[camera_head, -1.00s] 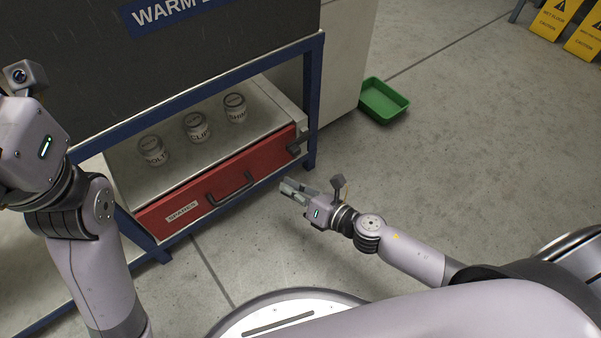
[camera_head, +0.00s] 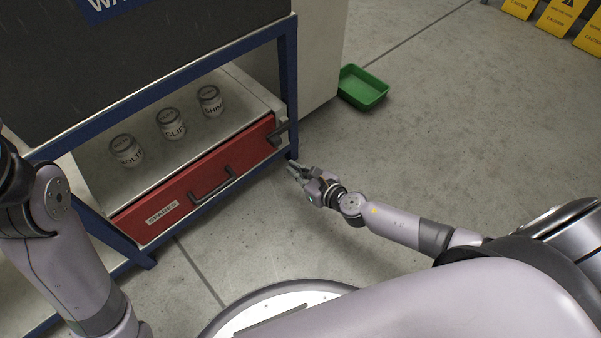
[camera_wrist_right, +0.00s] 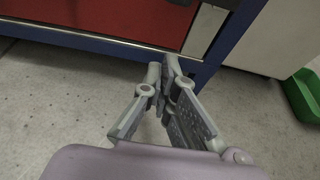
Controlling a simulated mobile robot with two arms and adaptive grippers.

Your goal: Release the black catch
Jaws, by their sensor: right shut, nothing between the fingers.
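The black catch (camera_head: 279,132) sits at the right end of the red drawer (camera_head: 192,186), beside the blue frame post. It looks like a dark lever, pointing up to the right. My right gripper (camera_head: 293,169) is shut and empty, just below and right of the catch, apart from it. In the right wrist view my right gripper's fingertips (camera_wrist_right: 164,70) meet in front of the blue frame's lower corner, with the red drawer (camera_wrist_right: 130,18) behind. I cannot make out the catch clearly there. My left gripper is out of view; only my left arm shows.
The drawer has a dark handle (camera_head: 212,187) and a SPARES label. Jars (camera_head: 172,124) stand on the shelf above it. The blue frame post (camera_head: 288,85) is close to my right gripper. A green tray (camera_head: 362,88) lies on the floor behind.

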